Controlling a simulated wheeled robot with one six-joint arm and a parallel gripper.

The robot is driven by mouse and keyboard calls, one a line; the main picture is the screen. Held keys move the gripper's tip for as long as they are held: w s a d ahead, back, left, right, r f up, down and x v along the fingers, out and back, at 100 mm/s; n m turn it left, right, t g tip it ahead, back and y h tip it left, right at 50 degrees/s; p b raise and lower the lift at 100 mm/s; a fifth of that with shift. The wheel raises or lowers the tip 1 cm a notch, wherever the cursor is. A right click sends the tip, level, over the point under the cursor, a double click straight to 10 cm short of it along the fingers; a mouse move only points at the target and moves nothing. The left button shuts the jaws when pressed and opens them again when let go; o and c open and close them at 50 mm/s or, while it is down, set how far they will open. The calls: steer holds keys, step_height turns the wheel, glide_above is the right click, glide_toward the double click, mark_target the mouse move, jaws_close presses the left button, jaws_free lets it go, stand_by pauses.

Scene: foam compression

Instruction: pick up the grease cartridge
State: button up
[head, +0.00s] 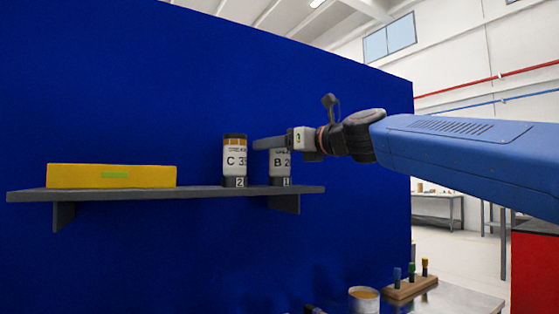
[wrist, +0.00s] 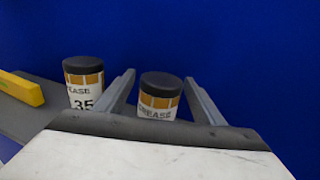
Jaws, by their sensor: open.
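Two grease cartridges with dark caps, orange bands and white labels stand upright on a grey wall shelf (head: 205,190). The left one (head: 235,160), marked C 35, has a 2 on its base; it also shows in the wrist view (wrist: 84,82). The right one (head: 280,172), marked B, has a 1 on its base and is partly hidden behind my gripper in the head view. My gripper (head: 262,144) is open at the height of its top. In the wrist view, the right cartridge (wrist: 158,96) appears between my two fingers (wrist: 160,88), with a visible gap to the right finger.
A yellow box (head: 111,176) lies at the shelf's left; the shelf between it and the cartridges is clear. A blue panel (head: 200,75) stands behind. Below right are an open tin (head: 364,299) and a wooden block (head: 409,288) with coloured pegs.

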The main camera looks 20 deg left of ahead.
steer(key=x, duration=0.2)
steer(key=shift+w+a, duration=0.15)
steer(key=shift+a, duration=0.1)
steer(key=c, duration=1.4)
steer(key=shift+r, duration=1.75)
steer(key=v, duration=1.8)
steer(key=shift+d, duration=0.1)
